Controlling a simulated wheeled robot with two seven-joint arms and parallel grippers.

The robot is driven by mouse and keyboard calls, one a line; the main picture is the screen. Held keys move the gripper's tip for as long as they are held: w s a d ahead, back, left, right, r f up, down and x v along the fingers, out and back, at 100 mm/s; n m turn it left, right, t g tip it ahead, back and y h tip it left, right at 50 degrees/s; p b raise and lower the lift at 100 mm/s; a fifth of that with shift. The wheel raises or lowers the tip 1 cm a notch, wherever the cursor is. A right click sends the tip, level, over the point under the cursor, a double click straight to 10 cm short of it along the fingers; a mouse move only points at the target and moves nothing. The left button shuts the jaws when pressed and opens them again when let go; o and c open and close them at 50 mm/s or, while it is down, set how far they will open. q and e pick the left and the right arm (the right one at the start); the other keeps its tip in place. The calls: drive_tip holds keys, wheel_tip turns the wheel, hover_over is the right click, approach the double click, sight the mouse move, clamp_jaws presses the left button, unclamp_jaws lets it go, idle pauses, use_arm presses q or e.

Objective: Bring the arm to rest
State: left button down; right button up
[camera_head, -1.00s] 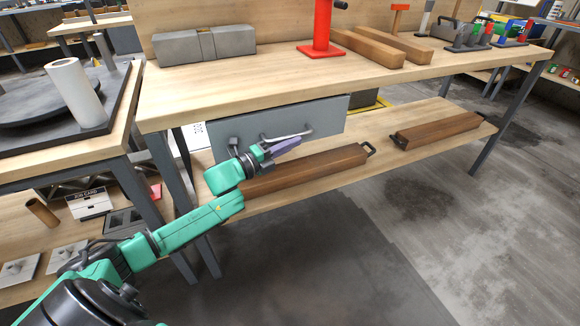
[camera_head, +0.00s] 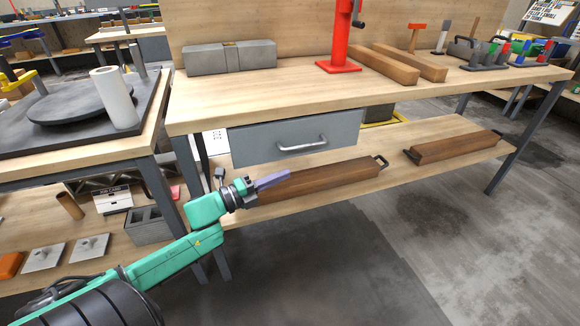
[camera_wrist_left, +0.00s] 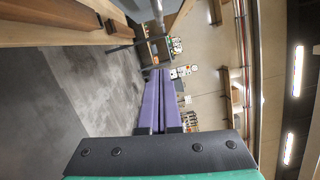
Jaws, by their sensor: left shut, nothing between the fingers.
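My left arm (camera_head: 178,262) is green and comes in from the lower left in the head view. Its left gripper (camera_head: 288,173) has purple fingers, shut and empty, pointing right. The gripper is in front of the workbench, below the grey drawer (camera_head: 262,144) and overlapping the left end of a brown wooden beam on the lower shelf in the picture. In the left wrist view the two purple fingers (camera_wrist_left: 160,72) lie side by side with nothing between them. My right gripper is in neither view.
The workbench top (camera_head: 300,92) carries a grey block (camera_head: 205,60), a red stand (camera_head: 340,40) and wooden beams (camera_head: 400,66). The lower shelf holds brown beams (camera_head: 330,178). A table with a dark turntable (camera_head: 75,104) and white cylinder (camera_head: 115,98) stands left. The floor in front is clear.

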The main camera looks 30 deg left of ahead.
use_arm(q)
drive_tip(key=s+a+f+n+g+y, duration=0.2)
drive_tip(key=s+f+n+g+y, duration=0.15)
drive_tip(key=f+n, duration=0.6)
drive_tip(key=s+a+f+n+g+y, duration=0.25)
drive_tip(key=f+n+y, duration=0.25)
drive_tip(key=f, duration=1)
drive_tip(key=s+d+f+n+g, duration=0.3)
drive_tip(key=s+d+f+n, duration=0.15)
drive_tip(key=s+f, duration=0.45)
drive_tip(key=s+d+f+n+g+p, duration=0.1)
drive_tip(key=s+d+f+n+g, duration=0.45)
drive_tip(key=s+d+f, duration=0.45)
drive_tip(key=s+a+r+m+p, duration=0.1)
drive_tip(key=s+a+r+p, duration=0.3)
drive_tip(key=s+r+p, duration=0.8)
drive_tip(key=s+g+p, duration=0.1)
drive_tip(key=s+p, duration=0.1)
drive_tip(key=p, duration=0.7)
drive_tip(key=shift+a, duration=0.15)
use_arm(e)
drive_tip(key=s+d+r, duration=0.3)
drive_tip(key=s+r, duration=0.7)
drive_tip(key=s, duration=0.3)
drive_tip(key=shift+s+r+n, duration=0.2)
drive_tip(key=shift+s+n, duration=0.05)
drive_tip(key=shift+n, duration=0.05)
use_arm(q)
drive_tip(key=shift+m, duration=0.25)
